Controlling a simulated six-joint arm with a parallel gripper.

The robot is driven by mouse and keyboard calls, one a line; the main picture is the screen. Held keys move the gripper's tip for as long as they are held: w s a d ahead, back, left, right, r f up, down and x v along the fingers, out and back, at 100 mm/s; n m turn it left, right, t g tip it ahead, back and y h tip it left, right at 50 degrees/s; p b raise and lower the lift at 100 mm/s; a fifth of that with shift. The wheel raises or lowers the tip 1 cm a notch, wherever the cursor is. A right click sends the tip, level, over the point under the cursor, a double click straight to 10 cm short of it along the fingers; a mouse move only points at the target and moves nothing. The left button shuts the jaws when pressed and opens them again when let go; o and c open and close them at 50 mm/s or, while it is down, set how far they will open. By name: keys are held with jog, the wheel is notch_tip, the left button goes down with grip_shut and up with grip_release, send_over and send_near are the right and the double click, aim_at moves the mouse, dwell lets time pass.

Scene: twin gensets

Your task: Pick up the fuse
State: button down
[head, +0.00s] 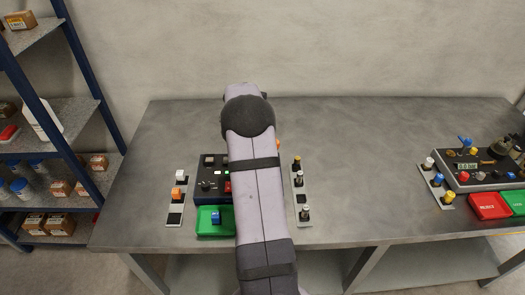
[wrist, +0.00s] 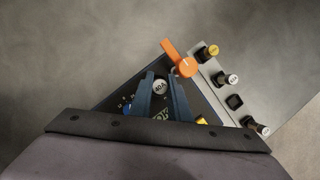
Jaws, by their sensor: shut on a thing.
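In the wrist view my gripper (wrist: 163,100) is shut on a round-topped fuse (wrist: 160,86) marked "30A", which shows between the blue fingertips. The fuse is seen end-on over the dark panel, so I cannot tell whether it is seated or lifted clear. In the head view my arm hides the gripper and this fuse. A fuse rack (wrist: 222,88) beside the panel holds a yellow-topped fuse and two white-topped fuses, with one empty black socket. The same rack (head: 301,190) stands right of my arm in the head view.
The dark panel (head: 208,168) is partly behind my arm, with an orange handle (wrist: 181,62) at its corner. A green tray (head: 205,230) with a blue item and a left strip (head: 177,210) stand close by. Another unit (head: 478,178) is at far right. Bench between is clear.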

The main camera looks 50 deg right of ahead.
jog(key=shift+a+f+h+b, duration=0.25)
jog(key=shift+a+h+b, duration=0.45)
jog(key=shift+b, duration=0.9)
jog(key=shift+a+f+h+b, duration=0.25)
jog(key=shift+h+b, duration=0.75)
jog(key=shift+b, duration=0.55)
notch_tip(320, 180, up, 6)
jog(key=a, duration=0.1)
jog(key=a+r+y+b, duration=0.2)
jog(key=a+b, duration=0.3)
jog(key=a, duration=1.6)
jog(key=shift+a+r+y+b, duration=0.15)
jog(key=shift+a+y+b, duration=0.15)
jog(key=shift+y, duration=0.5)
jog(key=shift+s+d+r, duration=0.1)
jog(key=shift+d, duration=0.05)
